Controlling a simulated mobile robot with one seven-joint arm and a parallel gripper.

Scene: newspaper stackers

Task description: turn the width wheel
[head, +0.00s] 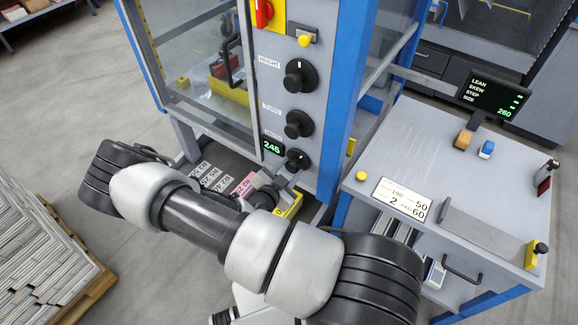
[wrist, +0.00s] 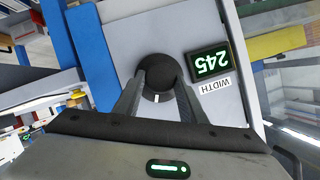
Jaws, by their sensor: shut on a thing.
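The width wheel (head: 297,160) is a round black knob, the lowest of three on the grey machine panel. It fills the middle of the wrist view (wrist: 158,78), with a white mark on its rim pointing toward my gripper. My gripper (wrist: 158,98) is shut on the wheel, one finger on each side of it. In the head view my arm hides most of the gripper. A small display (wrist: 208,64) beside the wheel reads 245 in green, upside down in the wrist view. The WIDTH label (wrist: 215,85) lies next to it.
The height wheel (head: 300,77) and turn wheel (head: 298,124) sit above on the same panel. A blue post (head: 345,100) edges the panel. A side desk (head: 450,160) with a screen (head: 494,96) showing 260 stands right. Stacked newspapers (head: 40,245) are at lower left.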

